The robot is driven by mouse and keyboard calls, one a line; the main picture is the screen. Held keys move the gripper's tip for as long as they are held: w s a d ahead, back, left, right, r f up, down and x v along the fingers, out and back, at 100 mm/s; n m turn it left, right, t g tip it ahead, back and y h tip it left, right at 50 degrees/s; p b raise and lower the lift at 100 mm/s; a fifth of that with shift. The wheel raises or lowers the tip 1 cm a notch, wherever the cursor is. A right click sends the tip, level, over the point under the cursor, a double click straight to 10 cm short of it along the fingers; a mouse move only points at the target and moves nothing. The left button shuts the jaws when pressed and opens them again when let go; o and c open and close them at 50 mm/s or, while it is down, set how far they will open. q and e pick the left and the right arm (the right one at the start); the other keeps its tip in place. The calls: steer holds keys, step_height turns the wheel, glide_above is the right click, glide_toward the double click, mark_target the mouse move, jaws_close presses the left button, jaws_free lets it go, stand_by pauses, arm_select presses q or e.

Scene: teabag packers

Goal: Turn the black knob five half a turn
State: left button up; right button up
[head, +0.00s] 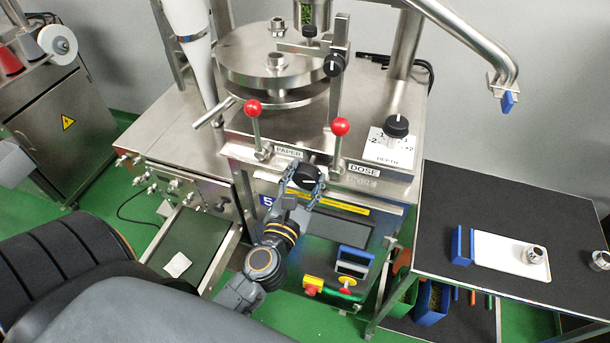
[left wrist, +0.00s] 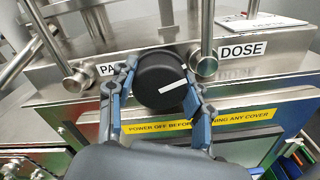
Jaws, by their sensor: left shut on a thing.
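The black knob (head: 306,177) with a white pointer line sits on the front of the steel machine, between the PAPER and DOSE labels. It also shows large in the left wrist view (left wrist: 161,80), where its white line runs tilted, with the right end higher. My left gripper (head: 304,182) has its two fingers on either side of the knob and is shut on it. In the left wrist view the blue-padded fingers (left wrist: 160,95) flank the knob left and right. My right gripper is not in view.
Two red-balled levers (head: 340,127) (head: 253,108) rise close above the knob. A larger black DEPTH knob (head: 397,126) stands on the top right. Below are an emergency stop (head: 347,285) and a blue-framed part (head: 353,262). A dark side table (head: 530,215) stands right.

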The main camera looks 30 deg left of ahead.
arm_select(q)
steer(key=o, duration=1.2)
steer(key=shift+c, duration=0.2)
steer(key=v, duration=1.2)
